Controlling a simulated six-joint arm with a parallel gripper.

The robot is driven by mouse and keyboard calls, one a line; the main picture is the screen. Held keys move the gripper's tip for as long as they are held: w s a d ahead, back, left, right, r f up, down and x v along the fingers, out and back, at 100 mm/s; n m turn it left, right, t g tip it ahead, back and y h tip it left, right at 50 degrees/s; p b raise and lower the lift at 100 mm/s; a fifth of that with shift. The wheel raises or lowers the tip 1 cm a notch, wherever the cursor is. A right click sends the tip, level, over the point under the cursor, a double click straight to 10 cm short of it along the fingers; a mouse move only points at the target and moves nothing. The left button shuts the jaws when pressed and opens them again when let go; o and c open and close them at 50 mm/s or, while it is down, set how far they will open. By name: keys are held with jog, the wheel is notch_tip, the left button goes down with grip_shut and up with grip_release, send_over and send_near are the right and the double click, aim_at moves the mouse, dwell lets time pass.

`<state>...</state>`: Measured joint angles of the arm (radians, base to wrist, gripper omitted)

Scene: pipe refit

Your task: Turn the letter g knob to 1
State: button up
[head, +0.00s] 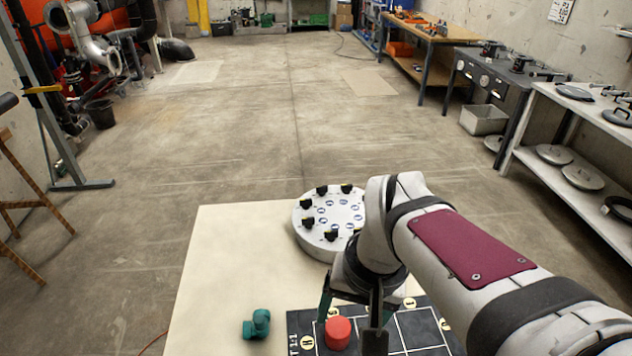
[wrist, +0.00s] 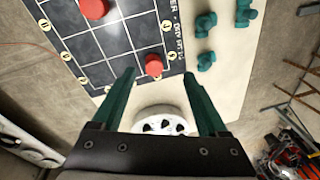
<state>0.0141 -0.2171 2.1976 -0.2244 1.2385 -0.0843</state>
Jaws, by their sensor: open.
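A round white panel (head: 310,240) lies on a pale board beyond my gripper. Several black knobs (head: 331,236) stand around its edge, with blue-marked spots on its top. The letters and numbers are too small to read, so I cannot tell which knob is g. My arm covers the panel's right part. My gripper (head: 350,316) is open and empty, above the dark grid board and on the near side of the panel. In the wrist view part of the white panel (wrist: 150,110) shows between the green fingers, partly hidden by the gripper body.
A dark grid board (head: 412,327) with yellow lettered discs lies at the front. A red cylinder (head: 338,333) stands on it near the gripper; a second red piece (wrist: 94,8) shows in the wrist view. The pale board (head: 225,250) is clear left of the panel.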

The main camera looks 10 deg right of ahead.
jog(key=w+d+n+t, duration=0.1)
jog(key=w, duration=1)
jog(key=n+t+h, duration=0.1)
jog(key=n+t, duration=0.1)
jog(key=n, duration=0.1)
send_near(331, 231)
jog(key=x, duration=0.8)
jog(key=shift+w+f, duration=0.15)
jog(key=shift+f, duration=0.2)
jog(key=shift+c, duration=0.2)
grip_shut()
